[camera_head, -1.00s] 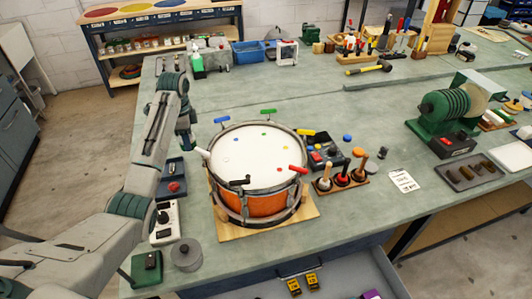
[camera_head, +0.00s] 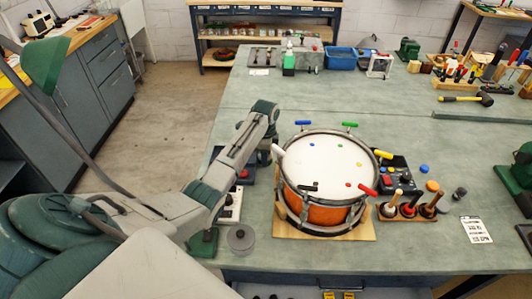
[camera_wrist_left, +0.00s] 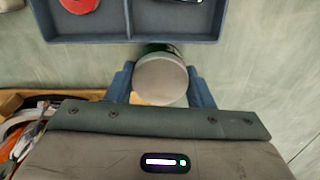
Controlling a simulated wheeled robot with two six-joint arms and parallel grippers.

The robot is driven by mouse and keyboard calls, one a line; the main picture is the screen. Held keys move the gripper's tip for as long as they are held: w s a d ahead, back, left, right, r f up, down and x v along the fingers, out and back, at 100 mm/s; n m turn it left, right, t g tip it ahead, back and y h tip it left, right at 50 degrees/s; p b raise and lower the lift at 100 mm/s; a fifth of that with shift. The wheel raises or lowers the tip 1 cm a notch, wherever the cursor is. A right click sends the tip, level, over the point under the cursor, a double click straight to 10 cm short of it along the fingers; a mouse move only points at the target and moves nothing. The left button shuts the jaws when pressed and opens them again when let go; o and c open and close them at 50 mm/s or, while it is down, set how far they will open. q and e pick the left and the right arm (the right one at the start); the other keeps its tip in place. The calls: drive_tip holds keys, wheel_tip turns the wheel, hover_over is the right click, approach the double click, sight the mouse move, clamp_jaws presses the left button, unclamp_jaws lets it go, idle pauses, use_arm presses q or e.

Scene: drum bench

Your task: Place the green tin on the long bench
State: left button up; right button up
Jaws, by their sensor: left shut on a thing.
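My left gripper (camera_wrist_left: 160,88) is shut on the green tin (camera_wrist_left: 162,80), one finger on each side. The tin shows a plain grey round top and a thin strip of green side at its far edge. In the head view my left gripper (camera_head: 266,152) is mostly behind its own wrist, just left of the drum, and the tin cannot be made out there. The long bench (camera_head: 400,140) is the grey-green worktop under the drum. My right gripper is not in view.
A drum (camera_head: 322,200) stands on a wooden board beside my left arm. A blue divided tray (camera_wrist_left: 130,38) lies just beyond the tin. A grey round container (camera_head: 241,238) sits near the front edge. Bare worktop lies behind the drum.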

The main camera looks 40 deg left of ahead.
use_arm(q)
drive_tip(key=shift+f, duration=0.1)
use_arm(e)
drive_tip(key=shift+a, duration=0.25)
use_arm(q)
drive_tip(key=o, duration=1)
drive_tip(key=shift+o, duration=0.5)
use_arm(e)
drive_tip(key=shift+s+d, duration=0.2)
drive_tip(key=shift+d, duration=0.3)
use_arm(q)
wheel_tip(320, 180, up, 9)
drive_tip(key=b, duration=0.3)
drive_tip(key=shift+w, duration=0.1)
drive_tip(key=shift+r+p, duration=0.75)
drive_tip(key=shift+r, duration=0.9)
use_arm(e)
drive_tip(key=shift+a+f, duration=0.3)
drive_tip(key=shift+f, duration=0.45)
